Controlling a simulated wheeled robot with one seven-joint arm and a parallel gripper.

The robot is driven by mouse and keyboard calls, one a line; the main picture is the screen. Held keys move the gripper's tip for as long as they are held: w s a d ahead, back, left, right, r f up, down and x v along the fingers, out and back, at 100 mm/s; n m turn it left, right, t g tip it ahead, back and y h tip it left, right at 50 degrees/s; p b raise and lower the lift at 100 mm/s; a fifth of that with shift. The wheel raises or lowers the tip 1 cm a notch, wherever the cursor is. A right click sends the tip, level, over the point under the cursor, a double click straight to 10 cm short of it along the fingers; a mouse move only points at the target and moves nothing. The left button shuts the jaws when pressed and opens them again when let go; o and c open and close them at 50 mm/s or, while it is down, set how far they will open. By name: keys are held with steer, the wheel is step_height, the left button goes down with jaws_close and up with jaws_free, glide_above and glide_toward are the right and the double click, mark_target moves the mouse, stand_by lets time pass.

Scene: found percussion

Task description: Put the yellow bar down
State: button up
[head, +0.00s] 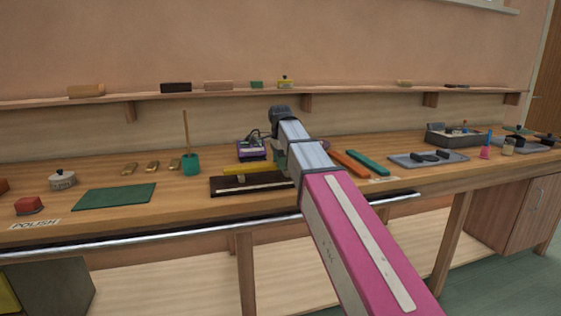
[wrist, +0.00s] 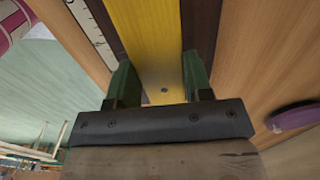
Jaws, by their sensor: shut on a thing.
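The yellow bar (head: 248,169) lies lengthwise over a dark brown board (head: 233,187) on the workbench in the head view; whether it touches the board I cannot tell. In the wrist view the yellow bar (wrist: 152,40) runs between the two green fingers of my gripper (wrist: 160,82), with dark board on both sides of it. My gripper is shut on the bar near one end.
Orange (head: 349,163) and teal (head: 368,161) bars lie right of my arm. A purple-based object (head: 251,150) stands behind the board, and a teal cup with a stick (head: 191,164) stands to its left. A green mat (head: 115,196) lies further left. A metal rail (head: 170,237) runs along the front edge.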

steer(key=shift+f, duration=0.3)
steer(key=o, duration=1)
steer(key=shift+r, duration=0.15)
step_height(320, 180, up, 13)
